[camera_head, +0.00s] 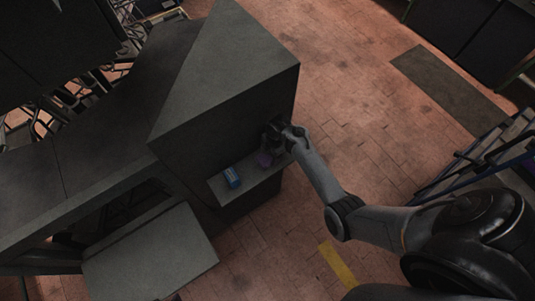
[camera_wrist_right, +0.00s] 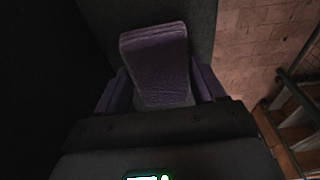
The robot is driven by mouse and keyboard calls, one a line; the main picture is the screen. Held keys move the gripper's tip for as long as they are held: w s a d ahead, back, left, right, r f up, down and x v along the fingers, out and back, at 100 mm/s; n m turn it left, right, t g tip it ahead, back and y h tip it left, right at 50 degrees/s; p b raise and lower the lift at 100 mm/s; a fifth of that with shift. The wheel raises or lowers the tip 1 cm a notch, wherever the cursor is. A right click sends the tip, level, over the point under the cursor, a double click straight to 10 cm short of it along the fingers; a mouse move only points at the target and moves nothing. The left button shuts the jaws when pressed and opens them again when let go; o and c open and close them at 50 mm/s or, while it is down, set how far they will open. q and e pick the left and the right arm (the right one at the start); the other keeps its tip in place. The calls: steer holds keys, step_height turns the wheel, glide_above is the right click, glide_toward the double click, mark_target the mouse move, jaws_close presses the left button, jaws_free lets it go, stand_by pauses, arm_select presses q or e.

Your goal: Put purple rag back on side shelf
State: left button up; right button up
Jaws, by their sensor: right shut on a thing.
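The purple rag (camera_wrist_right: 158,68) shows as a folded, thick block in the right wrist view, between the two fingers of my right gripper (camera_wrist_right: 160,95). In the head view the rag (camera_head: 265,159) is a small purple patch, partly hidden by my right gripper (camera_head: 272,146). The gripper is shut on it, at the right part of the side shelf (camera_head: 226,190). The shelf is a small grey ledge on the side of the dark machine. I cannot tell whether the rag touches the shelf. My left gripper is not in view.
The large dark machine housing (camera_head: 225,85) rises directly behind the shelf. A grey table (camera_head: 150,255) is at lower left. A blue-framed rack (camera_head: 490,160) stands at right. Brick floor is open between them.

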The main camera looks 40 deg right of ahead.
steer(key=shift+f, duration=0.1)
steer(key=o, duration=1)
steer(key=s+d+r+m+h+b, duration=0.1)
steer(key=s+d+r+m, duration=0.1)
steer(key=r, duration=0.4)
steer(key=s+d+r+m+h, duration=0.1)
steer(key=s+r+m, duration=0.15)
steer(key=r, duration=0.35)
steer(key=s+a+r+m+t, duration=0.1)
steer(key=s+a+r+m, duration=0.2)
steer(key=s+a+m, duration=0.2)
steer(key=s+a+r+m+t, duration=0.2)
steer(key=s+a+m, duration=0.3)
steer(key=s, duration=0.6)
steer(key=shift+s+a+r, duration=0.2)
steer(key=shift+a+r, duration=0.4)
steer(key=shift+a, duration=0.55)
